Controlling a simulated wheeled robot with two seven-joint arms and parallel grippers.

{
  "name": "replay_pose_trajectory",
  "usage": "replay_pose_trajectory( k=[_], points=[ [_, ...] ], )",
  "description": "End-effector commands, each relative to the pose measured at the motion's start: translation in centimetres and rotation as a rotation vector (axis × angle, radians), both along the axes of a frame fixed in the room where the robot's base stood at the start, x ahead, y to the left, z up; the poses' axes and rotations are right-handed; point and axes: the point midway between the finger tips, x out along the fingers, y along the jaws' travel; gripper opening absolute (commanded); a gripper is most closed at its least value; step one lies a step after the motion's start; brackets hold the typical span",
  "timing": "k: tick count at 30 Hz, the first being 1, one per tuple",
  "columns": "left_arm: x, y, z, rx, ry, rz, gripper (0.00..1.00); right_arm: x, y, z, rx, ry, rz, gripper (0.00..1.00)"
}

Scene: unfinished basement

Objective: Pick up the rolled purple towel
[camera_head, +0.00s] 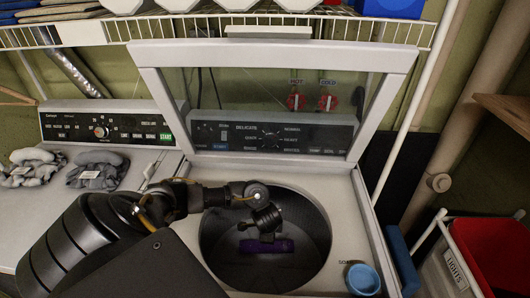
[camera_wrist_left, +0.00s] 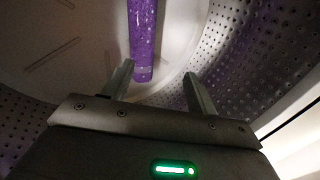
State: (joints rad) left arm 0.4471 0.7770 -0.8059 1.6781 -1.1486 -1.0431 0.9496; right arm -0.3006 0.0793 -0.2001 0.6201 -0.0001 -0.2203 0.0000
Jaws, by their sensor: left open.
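The rolled purple towel (camera_head: 268,246) lies at the bottom of the open top-load washer's drum (camera_head: 308,215). In the left wrist view the towel (camera_wrist_left: 142,40) is a narrow purple roll, its near end close to the gap between the fingers. My left arm reaches in from the left over the washer. My left gripper (camera_head: 262,238) is down in the drum above the towel, its fingers partly hard to make out from the head. In the left wrist view my left gripper (camera_wrist_left: 158,78) is open, with nothing held between its fingers. My right gripper is in neither view.
The washer's raised lid (camera_head: 385,60) stands behind the opening. A blue cup (camera_head: 363,279) sits on the washer's front right corner. Two grey bundles (camera_head: 98,171) lie on the machine at left. A wire shelf (camera_head: 300,28) runs above. A red-lined basket (camera_head: 492,250) stands at right.

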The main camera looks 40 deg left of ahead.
Motion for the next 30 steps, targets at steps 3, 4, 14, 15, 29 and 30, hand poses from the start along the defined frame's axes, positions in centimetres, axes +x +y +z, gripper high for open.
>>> replay_pose_trajectory(
  k=[3, 4, 14, 15, 29, 30],
  points=[
    [-2.5, 1.3, -2.0, -0.042, 0.07, 0.107, 0.58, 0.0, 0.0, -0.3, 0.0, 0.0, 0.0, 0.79],
    [-2.8, 1.4, -2.1, -0.049, 0.078, 0.124, 0.58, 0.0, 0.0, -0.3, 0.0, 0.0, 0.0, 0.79],
    [-3.2, 2.1, -4.8, -0.058, 0.097, 0.152, 0.58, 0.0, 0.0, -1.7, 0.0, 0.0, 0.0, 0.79],
    [-3.0, 2.3, -5.4, -0.058, 0.096, 0.153, 0.58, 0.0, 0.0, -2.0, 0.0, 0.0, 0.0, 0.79],
    [-2.3, 2.9, -8.3, -0.058, 0.093, 0.148, 0.58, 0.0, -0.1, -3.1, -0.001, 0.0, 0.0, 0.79],
    [-2.3, 3.0, -8.8, -0.058, 0.094, 0.148, 0.58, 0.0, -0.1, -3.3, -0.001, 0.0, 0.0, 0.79]
  ],
)
